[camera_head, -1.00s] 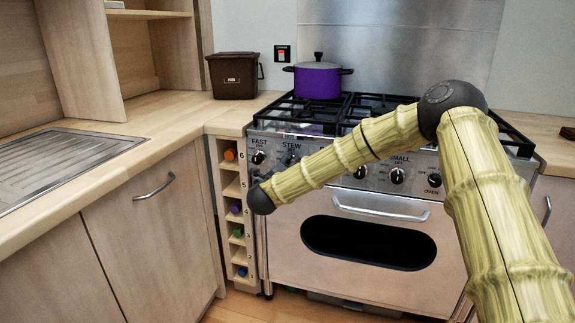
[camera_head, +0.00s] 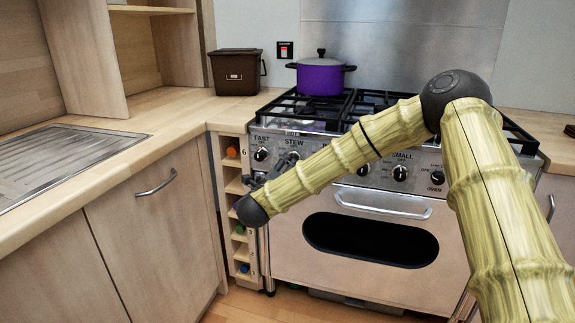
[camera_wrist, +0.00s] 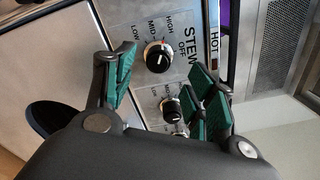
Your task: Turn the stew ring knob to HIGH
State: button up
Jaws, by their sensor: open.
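The stew knob (camera_wrist: 158,57) shows in the wrist view, a black round knob on a steel panel with OFF, LOW, MID and HIGH marked around it. I cannot clearly tell which mark it points to. My gripper (camera_wrist: 163,86) is open, with green-padded fingers spread to either side and nothing between them. The knob lies ahead of the gap, apart from the fingers. In the head view the stew knob (camera_head: 291,158) is on the cooker's front left, under the STEW label. My gripper (camera_head: 266,176) is partly hidden there by my arm.
The fast knob (camera_head: 261,154) is just left of the stew knob. Further knobs (camera_head: 400,173) and an oven handle (camera_head: 382,205) are on the cooker front. A purple pot (camera_head: 320,78) stands on the hob. A narrow bottle rack (camera_head: 233,179) borders the cooker's left.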

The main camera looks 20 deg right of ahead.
jog(key=shift+v, duration=2.35)
jog(key=s+a+f+n+g+y, duration=0.1)
jog(key=s+a+f+n+y, duration=0.25)
jog(key=f, duration=0.55)
jog(key=s+a+f+n+y, duration=0.1)
jog(key=s+f+n+y, duration=0.1)
jog(key=s+f+n, duration=0.5)
jog(key=s+a+f+n+g+y, duration=0.1)
jog(key=a+f+n+y, duration=0.2)
jog(key=f, duration=0.8)
jog(key=s+d+f+n+g+y, duration=0.15)
jog(key=s+f+n+g, duration=0.3)
jog(key=s+f, duration=0.55)
jog(key=s+d+f+n+g+y, duration=0.1)
jog(key=s+d+f+n+g, duration=0.15)
jog(key=s+f+n, duration=0.7)
jog(key=s+d+f+n+g, duration=0.1)
jog(key=s+d+g, duration=0.2)
jog(key=s, duration=0.8)
jog(key=s+d+f+n+g, duration=0.1)
jog(key=s+d+n+g, duration=0.15)
jog(key=s, duration=0.85)
notch_tip(320, 180, up, 25)
jog(key=s+h+p, duration=0.1)
jog(key=p, duration=2.3)
jog(key=shift+m, duration=0.3)
